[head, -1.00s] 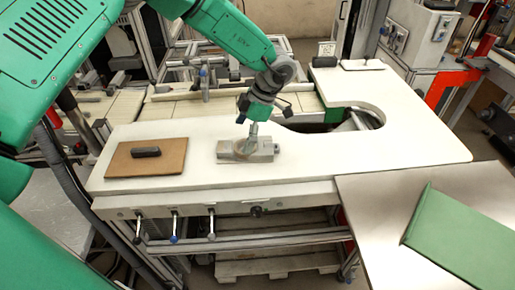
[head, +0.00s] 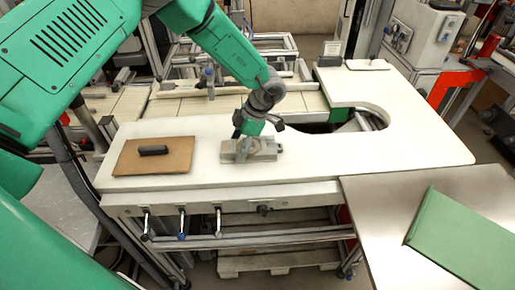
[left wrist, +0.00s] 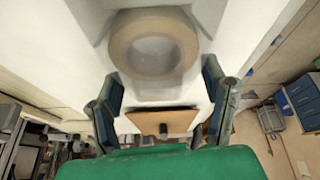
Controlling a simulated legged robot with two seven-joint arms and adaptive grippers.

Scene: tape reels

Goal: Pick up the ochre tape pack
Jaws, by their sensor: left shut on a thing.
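The ochre tape pack (left wrist: 117,45) is a beige ring with an open centre in the left wrist view, slightly blurred. In the head view it is small and partly hidden by my left gripper (head: 242,136). It is at a light grey block fixture (head: 266,150) on the white table. My left gripper points down at the tape pack and is shut on it. In the left wrist view its two fingers (left wrist: 163,98) show at either side, below the ring's middle. I cannot tell whether the pack is clear of the fixture. My right gripper is not in view.
A brown board (head: 172,164) with a dark block (head: 153,150) lies left on the white table (head: 330,165). A green panel (head: 465,238) lies on the side table at right. A curved cut-out opens in the table's back edge. The table's right part is clear.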

